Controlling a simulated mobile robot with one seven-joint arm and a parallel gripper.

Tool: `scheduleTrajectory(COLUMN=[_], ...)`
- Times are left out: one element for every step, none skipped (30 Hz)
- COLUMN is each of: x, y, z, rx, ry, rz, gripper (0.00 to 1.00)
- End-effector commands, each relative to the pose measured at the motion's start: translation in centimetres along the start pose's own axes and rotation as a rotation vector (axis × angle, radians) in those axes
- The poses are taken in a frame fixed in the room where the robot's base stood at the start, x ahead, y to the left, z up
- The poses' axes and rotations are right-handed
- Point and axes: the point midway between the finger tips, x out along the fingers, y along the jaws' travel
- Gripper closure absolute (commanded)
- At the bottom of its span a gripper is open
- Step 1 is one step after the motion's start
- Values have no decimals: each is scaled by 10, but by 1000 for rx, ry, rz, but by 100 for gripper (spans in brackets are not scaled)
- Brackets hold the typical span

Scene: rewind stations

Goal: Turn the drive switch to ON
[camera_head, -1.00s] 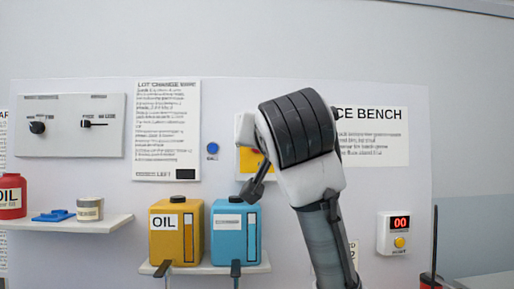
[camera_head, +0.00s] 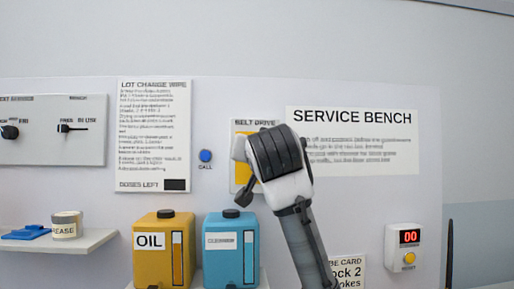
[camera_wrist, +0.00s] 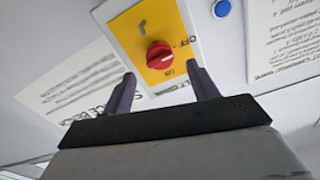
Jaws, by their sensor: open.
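The belt drive plate (camera_head: 240,124) is on the wall, mostly hidden behind my arm in the head view. In the wrist view its yellow panel (camera_wrist: 140,22) carries a red rotary knob (camera_wrist: 160,56) with a light pointer line. The knob shows between and beyond the fingertips, and nothing is held. In the head view my gripper (camera_head: 238,192) is in front of the plate.
A blue call button (camera_head: 205,156) is left of the plate. An oil can (camera_head: 150,262) and a blue can (camera_head: 222,265) stand below. A counter box with a yellow reset button (camera_head: 404,247) is at the right. A switch panel (camera_head: 52,145) is at the left.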

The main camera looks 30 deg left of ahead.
Motion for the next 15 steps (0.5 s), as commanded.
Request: scheduleTrajectory(x=[10, 16, 22, 26, 30, 35, 37, 40, 42, 44, 45, 46, 46, 47, 47], y=[0, 0, 0, 0, 0, 0, 0, 0, 0, 0, 0, 0, 0, 0, 0], z=[-3, -2, -2, -2, -2, -1, -1, -1, -1, -1, 0, 0, 0, 0, 0], rx=[1, 1, 1, 0, 1, 1, 1, 1, 1, 1, 1, 1, 1, 1, 1], ry=[-2, -3, -2, -3, -3, -2, -2, -1, -1, -1, -1, -1, 0, 0, 0], rz=[1, 1, 1, 1, 0, 0, 0, 0, -1, 0, 0, 0, 0, 0, 0], gripper=[41, 41, 41, 41, 41, 41, 41, 41, 41, 41, 41, 41, 41, 41, 41])
